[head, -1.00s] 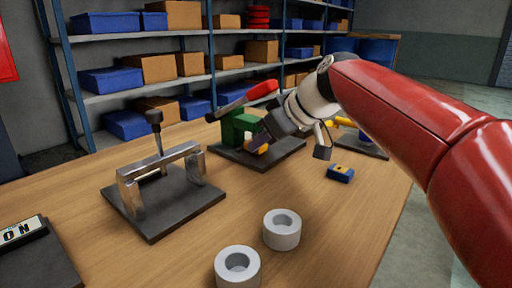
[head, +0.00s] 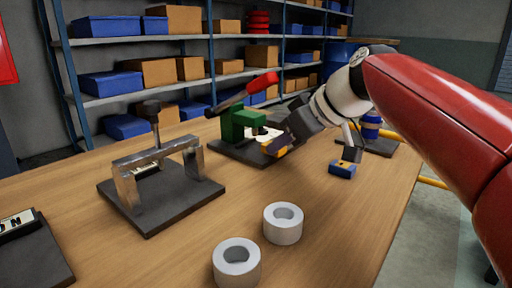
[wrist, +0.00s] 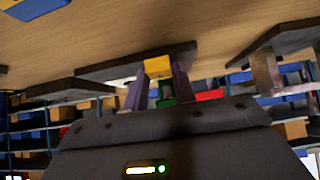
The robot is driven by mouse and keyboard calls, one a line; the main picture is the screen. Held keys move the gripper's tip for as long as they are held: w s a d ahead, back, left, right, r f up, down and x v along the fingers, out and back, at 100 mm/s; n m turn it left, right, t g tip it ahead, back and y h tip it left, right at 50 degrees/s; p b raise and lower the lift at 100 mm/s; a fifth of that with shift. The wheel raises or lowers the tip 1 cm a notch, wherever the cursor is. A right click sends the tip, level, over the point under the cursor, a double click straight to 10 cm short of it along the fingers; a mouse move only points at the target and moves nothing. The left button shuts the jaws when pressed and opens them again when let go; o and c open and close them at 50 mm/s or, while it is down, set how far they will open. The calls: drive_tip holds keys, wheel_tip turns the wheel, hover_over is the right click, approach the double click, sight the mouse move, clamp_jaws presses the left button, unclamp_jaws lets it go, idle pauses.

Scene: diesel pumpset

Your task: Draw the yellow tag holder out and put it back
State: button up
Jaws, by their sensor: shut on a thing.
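The yellow tag holder (head: 273,147) is between the fingertips of my gripper (head: 280,143), beside the green press (head: 238,125) with its red lever, to the right of the green body. In the wrist view the yellow holder (wrist: 157,67) sits between my gripper's two purple-grey fingers (wrist: 160,82), and part of the green press shows behind it. A white patch shows between the green body and the holder; I cannot tell whether it belongs to the holder. My fingers hide part of the holder.
A clamp frame (head: 160,175) on a dark plate stands to the left. Two white rings (head: 283,223) lie in front. A small blue-and-yellow block (head: 342,169) lies right of the press, near another dark plate (head: 380,147). The central tabletop is clear.

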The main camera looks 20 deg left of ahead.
drive_tip(key=shift+s+d+b, duration=0.2)
drive_tip(key=shift+d, duration=0.3)
drive_tip(key=shift+s+d+b, duration=0.2)
drive_tip(key=shift+d, duration=0.3)
drive_tip(key=shift+r+p, duration=2.15)
drive_tip(key=shift+r, duration=0.4)
